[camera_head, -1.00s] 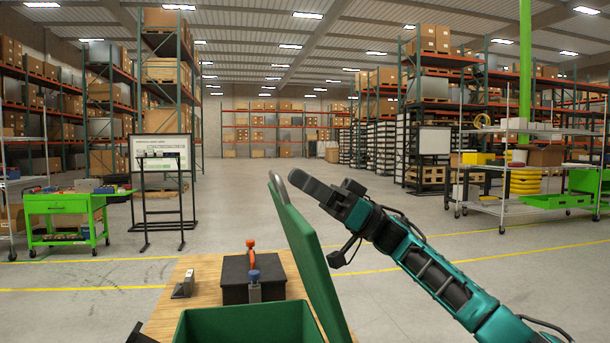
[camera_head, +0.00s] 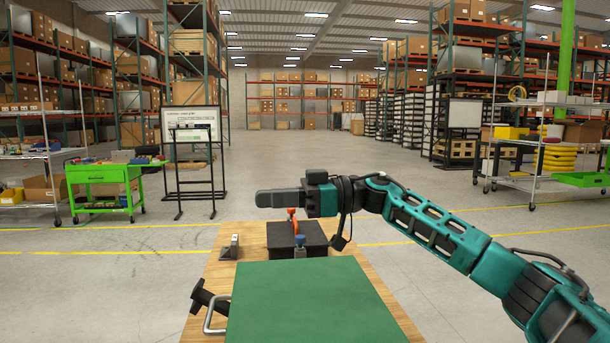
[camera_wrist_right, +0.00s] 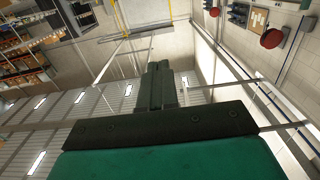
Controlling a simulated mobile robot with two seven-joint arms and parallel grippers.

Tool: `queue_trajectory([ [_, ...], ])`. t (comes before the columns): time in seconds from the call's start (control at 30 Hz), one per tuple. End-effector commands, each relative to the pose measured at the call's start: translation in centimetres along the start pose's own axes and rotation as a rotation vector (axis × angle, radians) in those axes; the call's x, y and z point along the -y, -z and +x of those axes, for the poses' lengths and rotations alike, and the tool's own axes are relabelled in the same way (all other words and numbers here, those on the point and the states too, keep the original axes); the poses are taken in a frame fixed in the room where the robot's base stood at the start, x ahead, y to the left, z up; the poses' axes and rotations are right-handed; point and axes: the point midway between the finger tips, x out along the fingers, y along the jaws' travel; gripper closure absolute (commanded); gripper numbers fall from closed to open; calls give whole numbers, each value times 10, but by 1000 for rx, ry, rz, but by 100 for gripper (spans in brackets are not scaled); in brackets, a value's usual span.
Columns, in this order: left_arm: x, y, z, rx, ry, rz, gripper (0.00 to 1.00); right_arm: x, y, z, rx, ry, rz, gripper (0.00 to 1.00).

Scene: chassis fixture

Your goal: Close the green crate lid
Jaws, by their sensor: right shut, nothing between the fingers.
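The green crate lid (camera_head: 310,305) lies flat in the head view and hides the crate beneath it. Its grey metal handle (camera_head: 210,315) sticks out on the left side. My right gripper (camera_head: 262,199) is shut and empty. It points left, beyond the lid's far edge and above the black box, apart from the lid. Its shut fingers also show in the right wrist view (camera_wrist_right: 162,85). My left gripper is not in view.
A small metal block (camera_head: 230,248) and a black T-shaped piece (camera_head: 207,299) are on the left of the wooden table (camera_head: 222,271).

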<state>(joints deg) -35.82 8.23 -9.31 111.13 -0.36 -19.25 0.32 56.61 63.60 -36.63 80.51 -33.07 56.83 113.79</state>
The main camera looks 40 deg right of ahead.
Motion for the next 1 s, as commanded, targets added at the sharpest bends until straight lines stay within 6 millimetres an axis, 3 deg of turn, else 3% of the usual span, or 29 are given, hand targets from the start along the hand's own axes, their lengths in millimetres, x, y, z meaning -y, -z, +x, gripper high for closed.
queue_trajectory([
  [0.03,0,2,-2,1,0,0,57,-2,-7,15,44,4,-3,100],
  [0.2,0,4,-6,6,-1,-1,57,-8,-48,53,208,4,-1,100],
  [0.4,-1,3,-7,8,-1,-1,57,-9,-100,83,391,2,0,100],
  [0.7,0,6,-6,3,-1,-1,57,-9,-166,106,608,2,1,100],
  [1.0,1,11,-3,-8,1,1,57,-9,-202,112,718,0,1,100],
])
